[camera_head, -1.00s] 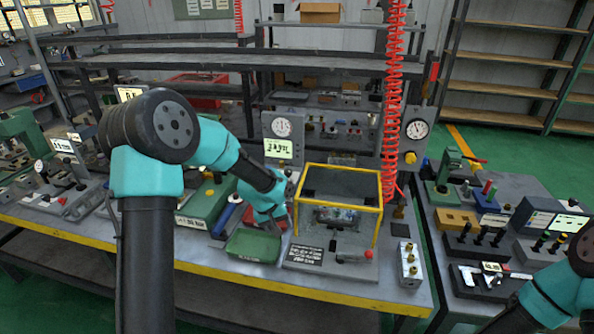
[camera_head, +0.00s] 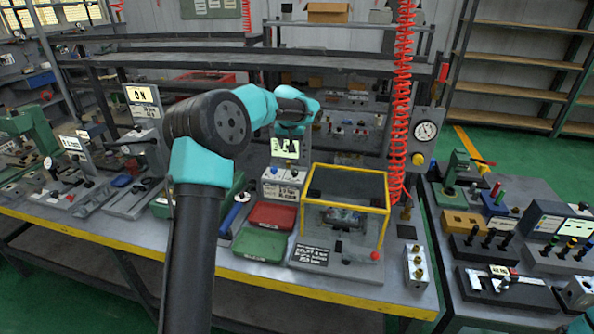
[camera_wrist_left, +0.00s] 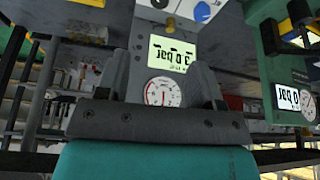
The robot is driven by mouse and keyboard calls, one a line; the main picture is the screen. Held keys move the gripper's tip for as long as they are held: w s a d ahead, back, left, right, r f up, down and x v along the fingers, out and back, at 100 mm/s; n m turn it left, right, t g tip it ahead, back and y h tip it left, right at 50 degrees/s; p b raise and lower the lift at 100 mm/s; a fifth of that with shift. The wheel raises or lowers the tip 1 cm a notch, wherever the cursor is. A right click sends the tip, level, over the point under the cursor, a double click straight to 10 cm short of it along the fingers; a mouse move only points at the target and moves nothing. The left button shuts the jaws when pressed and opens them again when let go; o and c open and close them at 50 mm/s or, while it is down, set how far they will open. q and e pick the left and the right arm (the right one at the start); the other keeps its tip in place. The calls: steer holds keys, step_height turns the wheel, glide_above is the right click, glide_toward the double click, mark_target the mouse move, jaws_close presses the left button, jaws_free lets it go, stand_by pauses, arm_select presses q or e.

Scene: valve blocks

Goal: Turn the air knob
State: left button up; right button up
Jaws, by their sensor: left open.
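A yellow knob (camera_head: 418,159) sits below a round gauge (camera_head: 426,131) on a grey panel at the right of the bench; no label names it as the air knob. My left arm reaches up and over to the upright panel behind the yellow-framed box, well left of that knob. In the left wrist view my left gripper (camera_wrist_left: 162,66) is open with nothing between its fingers. In the head view the fingertips are hard to make out. My right gripper is out of view.
A yellow-framed box (camera_head: 309,205) stands on the bench. A red coiled hose (camera_head: 402,90) hangs between it and the yellow knob. A red tray (camera_head: 273,216) and green tray (camera_head: 262,244) lie to its left. A small knobbed block (camera_head: 283,184) stands behind the trays.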

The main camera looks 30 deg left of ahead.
mark_target(295, 171)
arm_select(q)
steer(key=x, duration=1.7)
steer(key=shift+w+f, duration=0.15)
steer(key=shift+w, duration=0.05)
steer(key=shift+c, duration=0.4)
steer(key=c, duration=0.8)
steer(key=shift+c, duration=0.2)
